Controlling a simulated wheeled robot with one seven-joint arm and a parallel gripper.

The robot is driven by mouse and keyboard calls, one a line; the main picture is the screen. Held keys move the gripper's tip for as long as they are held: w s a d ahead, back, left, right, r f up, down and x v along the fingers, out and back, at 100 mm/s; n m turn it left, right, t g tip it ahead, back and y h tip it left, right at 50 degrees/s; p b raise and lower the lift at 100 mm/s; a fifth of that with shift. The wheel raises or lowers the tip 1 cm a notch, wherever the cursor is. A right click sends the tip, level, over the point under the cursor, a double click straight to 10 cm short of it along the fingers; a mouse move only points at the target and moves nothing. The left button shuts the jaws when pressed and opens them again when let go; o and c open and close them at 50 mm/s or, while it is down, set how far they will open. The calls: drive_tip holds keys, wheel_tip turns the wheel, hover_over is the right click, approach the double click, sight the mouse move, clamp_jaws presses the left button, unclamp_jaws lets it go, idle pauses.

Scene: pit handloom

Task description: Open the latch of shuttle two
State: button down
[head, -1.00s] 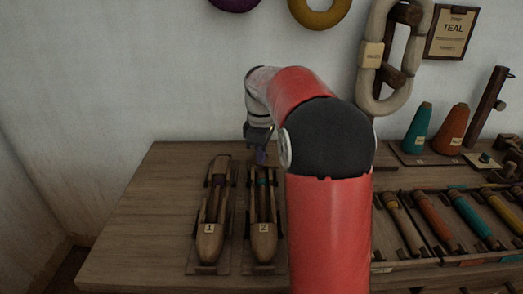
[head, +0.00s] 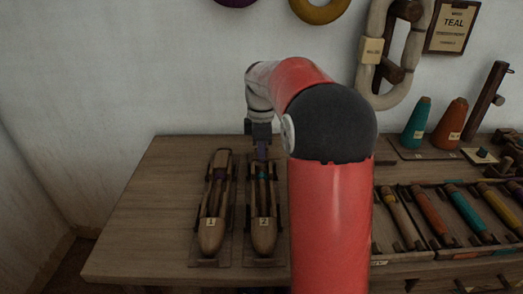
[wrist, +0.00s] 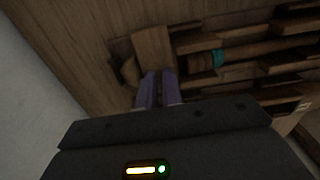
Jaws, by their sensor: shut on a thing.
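Shuttle two (head: 263,232) is a long wooden boat shape with a "2" label, lying on its stand on the table. A teal band (wrist: 217,59) shows inside it in the wrist view. My gripper (head: 261,156) is at its far end, pointing down. In the wrist view, my two purple fingers (wrist: 158,88) are close together at a flat wooden piece (wrist: 152,47) at the shuttle's end, which looks like the latch. My gripper is shut on it, though the contact itself is hard to see. Shuttle one (head: 211,232), labelled "1", lies beside it on the left.
The wooden table (head: 150,215) is bare left of the shuttles. On the right is a rack (head: 440,250) of coloured bobbins. Behind it stand a teal cone (head: 416,124) and an orange cone (head: 451,121). A wall (head: 120,70) rises behind the table.

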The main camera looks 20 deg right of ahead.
drive_tip(key=c, duration=1.6)
unclamp_jaws()
drive_tip(key=shift+o, duration=0.2)
drive_tip(key=shift+r, duration=0.1)
wheel_tip(320, 180, up, 7)
drive_tip(key=shift+r, duration=0.35)
drive_tip(key=s+a+m+t, duration=0.1)
drive_tip(key=s+a+m, duration=0.2)
drive_tip(key=s, duration=0.3)
drive_tip(key=s+a+m+t, duration=0.1)
drive_tip(key=s+a+m, duration=0.2)
drive_tip(key=s, duration=0.4)
drive_tip(key=s+a+m+t, duration=0.2)
drive_tip(key=s+a+m, duration=0.1)
drive_tip(key=s, duration=0.4)
drive_tip(key=shift+s+a+f+m, duration=0.15)
drive_tip(key=shift+a+f+m, duration=0.15)
drive_tip(key=shift+f+m, duration=0.1)
drive_tip(key=s+f+m, duration=0.1)
drive_tip(key=s, duration=0.1)
drive_tip(key=s+a+f+m+t, duration=0.1)
drive_tip(key=s+f, duration=0.1)
drive_tip(key=s+f+m, duration=0.1)
drive_tip(key=s, duration=0.1)
drive_tip(key=shift+s+a+f+m+t, duration=0.1)
drive_tip(key=shift+a+f+m+t, duration=0.1)
drive_tip(key=shift+f+m+t, duration=0.15)
